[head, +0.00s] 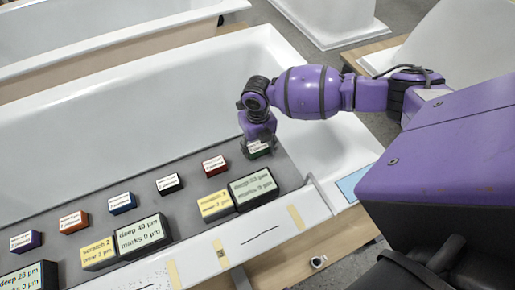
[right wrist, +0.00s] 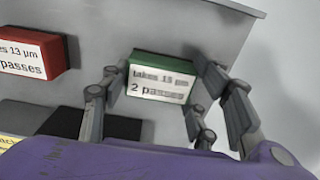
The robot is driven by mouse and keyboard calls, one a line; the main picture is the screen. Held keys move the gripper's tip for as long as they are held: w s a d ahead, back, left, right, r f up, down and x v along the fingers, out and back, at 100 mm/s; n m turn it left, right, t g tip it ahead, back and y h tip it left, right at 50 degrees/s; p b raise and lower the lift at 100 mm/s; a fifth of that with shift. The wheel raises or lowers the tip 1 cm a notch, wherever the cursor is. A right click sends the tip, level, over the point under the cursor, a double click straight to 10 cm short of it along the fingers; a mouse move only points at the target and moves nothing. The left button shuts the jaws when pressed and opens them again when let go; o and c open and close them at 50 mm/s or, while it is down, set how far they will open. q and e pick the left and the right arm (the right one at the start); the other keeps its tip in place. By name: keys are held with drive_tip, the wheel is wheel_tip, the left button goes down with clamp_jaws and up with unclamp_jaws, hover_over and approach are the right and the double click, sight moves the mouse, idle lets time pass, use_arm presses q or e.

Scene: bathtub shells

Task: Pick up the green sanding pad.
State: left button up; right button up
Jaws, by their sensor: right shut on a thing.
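The green sanding pad (right wrist: 163,60) has a white label reading "2 passes" on its front; the line above it is blurred. In the right wrist view it sits between the two fingers of my right gripper (right wrist: 158,75). In the head view my right gripper (head: 258,142) reaches down at the right end of the grey board, shut on the green pad (head: 258,153), which is partly hidden under the fingers. The pad is at or very near the board's surface; I cannot tell whether it touches. My left gripper is not in view.
A row of pads runs left along the grey board (head: 160,205): red (head: 214,165), black (head: 170,184), blue (head: 122,203), orange (head: 73,222) and purple (head: 25,242). Yellow and pale green labelled blocks (head: 253,189) stand along the front. A white bathtub shell (head: 110,120) lies behind.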

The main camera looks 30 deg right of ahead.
drive_tip(key=shift+r, duration=0.1)
drive_tip(key=shift+r, duration=0.5)
drive_tip(key=s+a+r, duration=0.6)
drive_tip(key=s+r, duration=0.5)
drive_tip(key=s, duration=0.1)
drive_tip(key=shift+s+a+r+p, duration=0.15)
drive_tip(key=shift+a+r+p, duration=0.25)
drive_tip(key=shift+p, duration=0.05)
